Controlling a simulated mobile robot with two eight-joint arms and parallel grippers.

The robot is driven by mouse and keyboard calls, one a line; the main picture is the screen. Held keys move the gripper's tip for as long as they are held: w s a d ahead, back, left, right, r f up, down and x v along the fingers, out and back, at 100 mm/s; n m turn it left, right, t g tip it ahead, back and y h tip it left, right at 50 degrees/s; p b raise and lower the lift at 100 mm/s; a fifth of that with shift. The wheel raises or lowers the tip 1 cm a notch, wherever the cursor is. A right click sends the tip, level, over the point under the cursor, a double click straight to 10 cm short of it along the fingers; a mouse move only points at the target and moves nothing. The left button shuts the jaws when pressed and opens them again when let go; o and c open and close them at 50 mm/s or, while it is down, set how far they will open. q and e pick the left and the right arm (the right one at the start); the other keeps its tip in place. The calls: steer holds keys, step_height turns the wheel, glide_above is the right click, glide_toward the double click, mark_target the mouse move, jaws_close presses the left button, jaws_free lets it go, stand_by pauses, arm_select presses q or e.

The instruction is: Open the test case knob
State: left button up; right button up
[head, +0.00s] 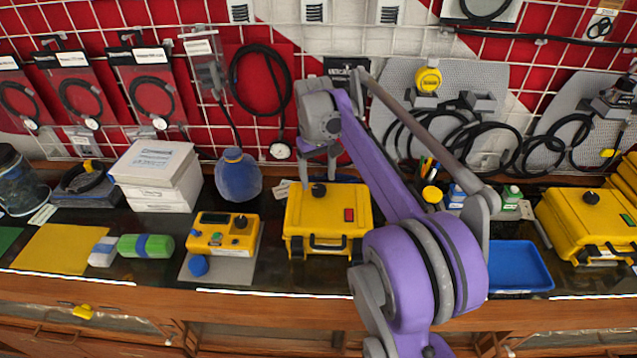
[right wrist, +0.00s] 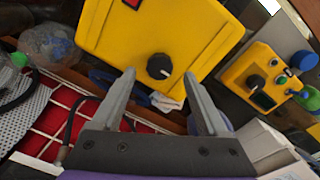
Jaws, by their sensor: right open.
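A yellow test case (head: 363,222) with a black handle on its front stands on the bench at the middle of the head view. Its black round knob (head: 318,189) sits on the top face, left of a small red switch (head: 349,214). My right gripper (head: 318,174) is open and empty above the knob. In the right wrist view the knob (right wrist: 159,66) shows just beyond and between the open fingertips (right wrist: 160,78), on the case's yellow face (right wrist: 195,35). The fingers appear apart from the knob. My left gripper is not in view.
A smaller yellow tester (head: 222,232) with its own knob stands left of the case. White boxes (head: 157,177) and a blue round flask (head: 238,176) stand behind it. A blue tray (head: 518,267) and another yellow case (head: 590,225) are at right.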

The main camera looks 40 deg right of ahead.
mark_target(316, 189)
step_height(316, 189, up, 8)
steer(key=shift+a+f, duration=0.15)
steer(key=shift+f, duration=0.1)
steer(key=shift+a, duration=0.1)
stand_by(0.4)
steer(key=s+a+f+n+t, duration=0.2)
steer(key=s+a+f+t, duration=0.3)
steer(key=s+a+f, duration=1.2)
steer(key=s+a, duration=0.3)
steer(key=s, duration=0.1)
steer(key=shift+a+f+t, duration=0.2)
steer(key=shift+f+t, duration=0.1)
steer(key=shift+f, duration=0.1)
